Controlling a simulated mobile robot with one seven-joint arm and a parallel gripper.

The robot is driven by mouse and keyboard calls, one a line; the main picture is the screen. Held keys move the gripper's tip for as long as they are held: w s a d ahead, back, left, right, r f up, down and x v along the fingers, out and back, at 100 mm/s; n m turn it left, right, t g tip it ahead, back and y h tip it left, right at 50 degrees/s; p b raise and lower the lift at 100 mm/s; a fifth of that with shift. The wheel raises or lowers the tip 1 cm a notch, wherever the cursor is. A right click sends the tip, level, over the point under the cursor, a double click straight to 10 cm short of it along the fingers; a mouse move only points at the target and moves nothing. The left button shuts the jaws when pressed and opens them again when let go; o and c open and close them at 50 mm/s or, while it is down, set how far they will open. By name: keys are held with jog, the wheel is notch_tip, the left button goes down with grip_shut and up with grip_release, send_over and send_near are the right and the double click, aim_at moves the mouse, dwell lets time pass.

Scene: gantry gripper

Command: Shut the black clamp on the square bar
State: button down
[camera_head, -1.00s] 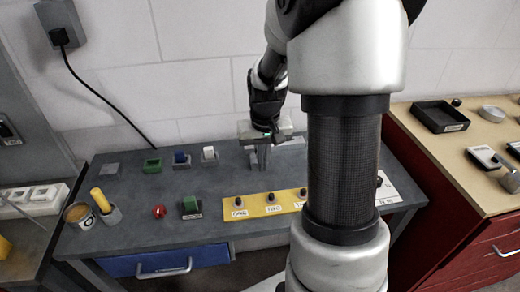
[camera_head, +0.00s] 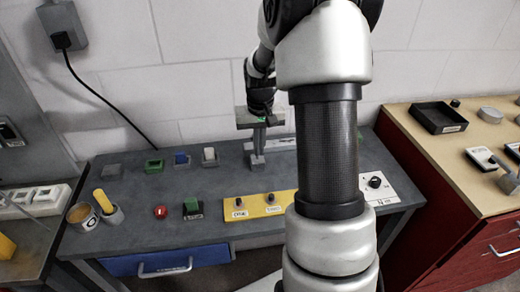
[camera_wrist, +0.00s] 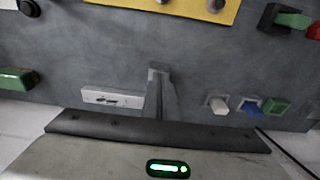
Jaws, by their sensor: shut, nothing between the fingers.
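I cannot make out a black clamp or a square bar in either view. My gripper (camera_head: 257,161) hangs over the back of the dark grey bench, fingers pointing down and pressed together with nothing between them. In the wrist view its fingertips (camera_wrist: 158,70) stand over bare bench top. A yellow panel (camera_head: 240,215) lies at the bench's front, with dark knobs over white labels too small to read. My arm covers its right part. A white plate with a black knob (camera_head: 375,183) lies to its right.
A red button (camera_head: 160,212) and a green-topped block (camera_head: 192,207) sit left of the panel. Green (camera_head: 155,165), blue (camera_head: 182,158) and white (camera_head: 209,156) pieces stand behind. A pale box (camera_wrist: 112,98) lies near my fingers.

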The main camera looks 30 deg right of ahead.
jog(key=shift+w+d, duration=0.15)
jog(key=shift+w, duration=0.5)
notch_tip(320, 180, up, 9)
jog(key=s+p, duration=0.2)
jog(key=p, duration=0.3)
jog(key=shift+a+p, duration=0.3)
jog(key=shift+p, duration=0.1)
jog(key=shift+s, duration=0.1)
